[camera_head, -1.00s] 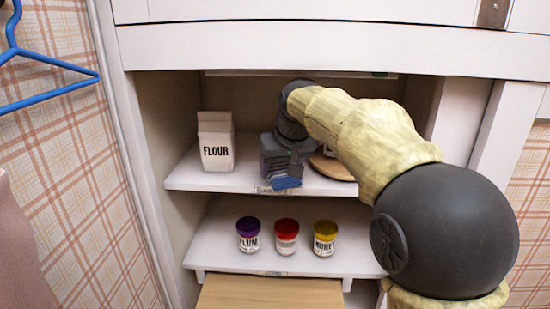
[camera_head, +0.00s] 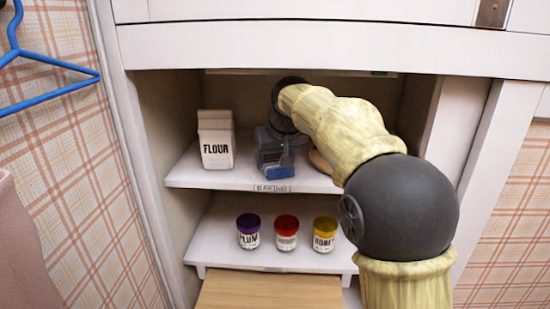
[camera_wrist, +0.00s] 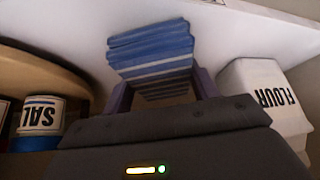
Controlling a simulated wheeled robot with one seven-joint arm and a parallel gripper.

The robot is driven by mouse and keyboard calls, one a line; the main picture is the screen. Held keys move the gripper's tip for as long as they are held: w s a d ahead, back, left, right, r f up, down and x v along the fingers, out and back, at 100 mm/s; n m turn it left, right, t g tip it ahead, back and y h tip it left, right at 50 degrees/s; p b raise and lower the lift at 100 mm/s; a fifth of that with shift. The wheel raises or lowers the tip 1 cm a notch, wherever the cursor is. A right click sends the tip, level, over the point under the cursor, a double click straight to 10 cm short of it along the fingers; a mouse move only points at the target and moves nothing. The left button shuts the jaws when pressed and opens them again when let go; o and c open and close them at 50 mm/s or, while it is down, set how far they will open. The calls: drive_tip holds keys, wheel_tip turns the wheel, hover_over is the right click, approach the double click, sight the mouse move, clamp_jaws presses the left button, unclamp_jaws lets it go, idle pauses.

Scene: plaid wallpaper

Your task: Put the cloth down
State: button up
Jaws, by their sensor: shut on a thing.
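The cloth (camera_head: 280,172) is a blue, folded stack with pale stripes. It is at the front of the upper shelf (camera_head: 240,180), just above the BAKING label. In the wrist view the cloth (camera_wrist: 152,50) sticks out beyond my fingers, against the white shelf surface. My gripper (camera_head: 275,158) is shut on the cloth, and its two fingers (camera_wrist: 160,88) show on either side of it. I cannot tell whether the cloth touches the shelf. My arm and gripper hide part of the shelf behind.
A white FLOUR carton (camera_head: 215,142) stands left of my gripper. A round wooden board (camera_head: 319,161) is on the right, with a SAL-labelled jar (camera_wrist: 40,115) by it. Purple (camera_head: 248,232), red (camera_head: 286,233) and yellow (camera_head: 324,235) lidded jars stand on the shelf below.

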drive_tip(key=shift+f, duration=0.15)
drive_tip(key=o, duration=1)
drive_tip(key=shift+s+d+r, duration=0.1)
drive_tip(key=shift+s+r, duration=0.05)
drive_tip(key=shift+r, duration=0.45)
drive_tip(key=s+d, duration=0.1)
drive_tip(key=s, duration=0.2)
drive_tip(key=s+d+b, duration=0.1)
drive_tip(key=s+d, duration=0.1)
drive_tip(key=s, duration=0.2)
drive_tip(key=s+d+b, duration=0.1)
drive_tip(key=s, duration=0.3)
drive_tip(key=shift+s+d, duration=0.15)
drive_tip(key=shift+s, duration=0.05)
